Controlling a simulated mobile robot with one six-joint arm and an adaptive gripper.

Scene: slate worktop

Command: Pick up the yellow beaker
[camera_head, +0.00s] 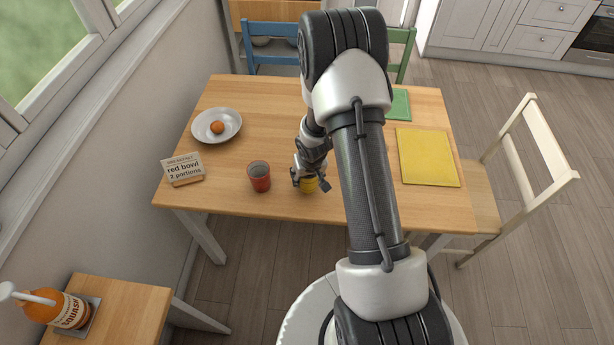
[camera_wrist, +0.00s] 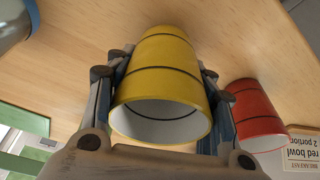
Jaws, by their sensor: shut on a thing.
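The yellow beaker (camera_wrist: 165,82) fills the middle of the wrist view, its white inside showing through the open rim. My gripper (camera_wrist: 162,95) has a finger on each side of it and is shut on it. In the head view my gripper (camera_head: 311,180) is near the front edge of the wooden table, and only a small part of the yellow beaker (camera_head: 309,185) shows below it. I cannot tell whether the beaker touches the table or is lifted.
A red beaker (camera_head: 259,177) stands just left of my gripper. A white plate (camera_head: 229,117) with an orange-brown round thing, a "red bowl" card (camera_head: 184,166), and yellow (camera_head: 427,157) and green (camera_head: 399,104) boards are on the table (camera_head: 265,97). A squash bottle (camera_head: 50,307) stands at lower left.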

